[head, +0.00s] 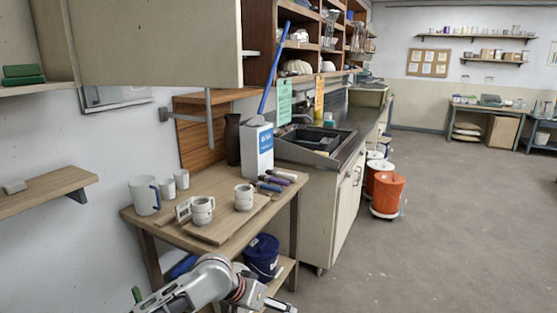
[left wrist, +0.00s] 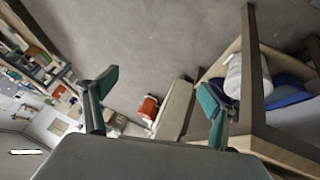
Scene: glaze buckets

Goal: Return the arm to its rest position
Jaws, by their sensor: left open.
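My left arm (head: 212,280) comes in at the bottom of the head view, in front of the wooden worktable (head: 185,240). A green finger pad shows at its left end; the rest of that gripper is largely cut off by the frame edge. In the left wrist view my left gripper (left wrist: 157,92) is open. Its two teal fingers stand wide apart with nothing between them, and floor and cabinet show beyond. My right gripper is in neither view.
White mugs (head: 203,210) stand on the worktable, with a white box (head: 259,152) behind. A dark blue bucket (head: 262,257) stands on the lower shelf, close to my arm. An orange bucket (head: 387,194) stands beside the sink cabinet. The floor (head: 450,250) at right is clear.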

